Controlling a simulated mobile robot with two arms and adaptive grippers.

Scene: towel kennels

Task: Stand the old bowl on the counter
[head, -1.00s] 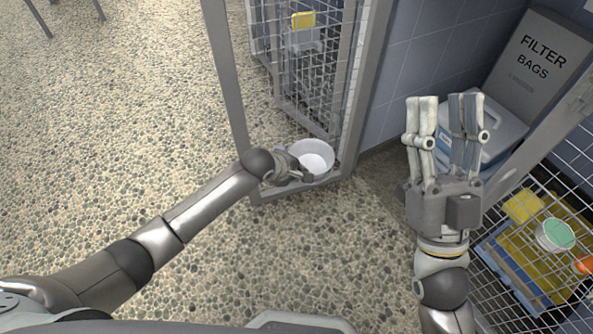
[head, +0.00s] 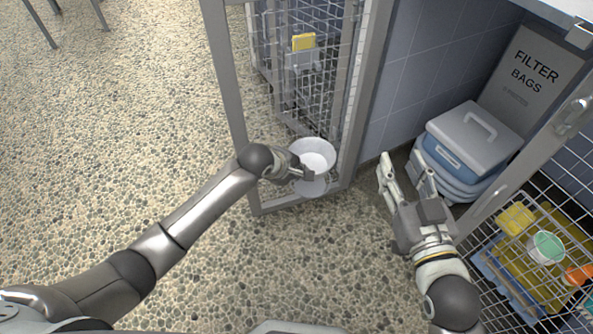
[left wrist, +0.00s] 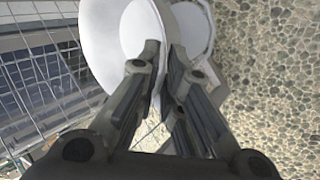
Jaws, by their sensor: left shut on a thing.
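A white bowl (head: 318,148) is at the mesh door of the kennel, tilted, above a pale round shape (head: 312,187) that may be a holder or another dish. My left gripper (head: 302,172) is shut on the bowl's rim. In the left wrist view, the bowl (left wrist: 105,35) fills the upper left, its wall between the fingers (left wrist: 165,62). The round shape (left wrist: 193,28) shows behind it. My right gripper (head: 406,170) is open and empty, right of the door. A pale surface edge (head: 560,8) at the top right may be the counter.
The mesh door frame (head: 224,80) stands close beside the bowl. A lidded blue-grey box (head: 470,140) and a filter bags carton (head: 520,75) stand at the right. A wire cage (head: 500,260) holds a green-topped cup (head: 546,247).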

